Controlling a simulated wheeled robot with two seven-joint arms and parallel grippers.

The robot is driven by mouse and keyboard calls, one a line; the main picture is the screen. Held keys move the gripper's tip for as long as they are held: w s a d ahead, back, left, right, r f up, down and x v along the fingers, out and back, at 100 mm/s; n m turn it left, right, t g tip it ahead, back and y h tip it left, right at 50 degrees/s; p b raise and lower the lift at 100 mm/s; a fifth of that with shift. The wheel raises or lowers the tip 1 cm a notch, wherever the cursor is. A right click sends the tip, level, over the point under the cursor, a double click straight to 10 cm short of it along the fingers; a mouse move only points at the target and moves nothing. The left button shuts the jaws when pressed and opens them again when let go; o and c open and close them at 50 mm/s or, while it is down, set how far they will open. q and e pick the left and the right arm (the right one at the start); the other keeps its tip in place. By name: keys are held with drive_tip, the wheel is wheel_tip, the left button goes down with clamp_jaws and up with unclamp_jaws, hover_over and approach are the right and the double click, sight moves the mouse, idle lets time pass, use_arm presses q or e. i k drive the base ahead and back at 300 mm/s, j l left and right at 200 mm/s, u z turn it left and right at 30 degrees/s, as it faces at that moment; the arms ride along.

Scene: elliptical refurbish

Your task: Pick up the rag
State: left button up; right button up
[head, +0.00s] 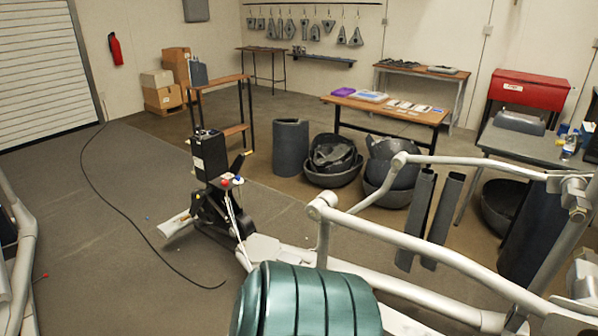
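I cannot make out a rag for certain in the head view. Small blue items (588,131) and a bottle-like thing (570,143) stand on the grey table (535,146) at the right, too small to tell whether cloth is among them. A partly taken-apart elliptical machine, with a black upright unit (209,155) and long white tubes (430,256), fills the middle and right foreground. Neither of my grippers is in view.
A green ribbed rounded thing (305,303) blocks the bottom middle. A black cable (115,208) lies across the grey floor (90,260), otherwise mostly clear at left. Dark tubs (333,176) stand before a wooden table (384,107). A red toolbox (528,89) is at the right.

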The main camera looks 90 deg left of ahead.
sight(284, 257)
drive_tip(key=u, duration=2.9)
